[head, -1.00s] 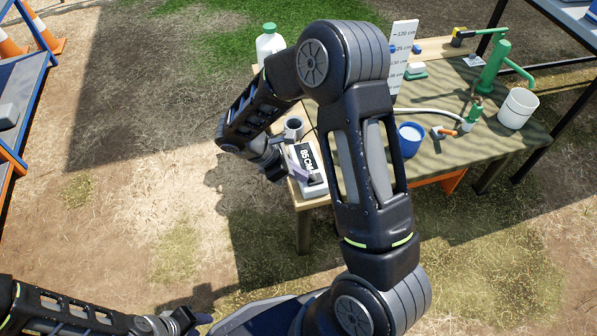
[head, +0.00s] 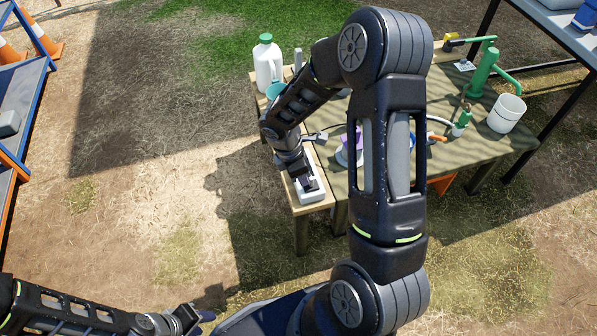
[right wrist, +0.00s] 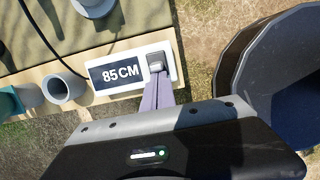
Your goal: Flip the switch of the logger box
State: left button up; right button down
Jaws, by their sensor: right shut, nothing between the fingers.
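The logger box (head: 314,193) is a white box at the near left end of the table, partly covered by my right gripper (head: 304,182) in the head view. In the right wrist view, the logger box (right wrist: 172,50) has a dark display reading 85 CM (right wrist: 118,73) and a small dark grey switch (right wrist: 156,62) beside it. My right gripper (right wrist: 159,82) is shut and empty, its purple-grey fingertips right at the switch's near edge; I cannot tell whether they touch. My left gripper (head: 196,316) is far from the table at lower left, its opening unclear.
In the right wrist view, a grey cup (right wrist: 66,88) and a teal cup (right wrist: 12,103) stand left of the logger box. The head view shows a white jug (head: 267,62), a green pump (head: 484,72) and a white bucket (head: 506,114) on the table (head: 455,165). Open ground lies left.

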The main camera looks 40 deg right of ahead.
jog(key=shift+s+d+r+y+p, duration=0.2)
jog(key=shift+d+r+y+p, duration=0.15)
jog(key=shift+r+y+p, duration=0.05)
jog(key=shift+w+f, duration=0.1)
jog(key=shift+f, duration=0.15)
pick_arm(q)
jog(key=shift+r, duration=0.65)
pick_arm(e)
jog(key=shift+a, duration=0.1)
pick_arm(q)
jog(key=shift+r, duration=0.1)
pick_arm(e)
jog(key=shift+r+p, duration=0.55)
jog(key=shift+r, duration=0.25)
pick_arm(q)
jog(key=shift+r, duration=0.65)
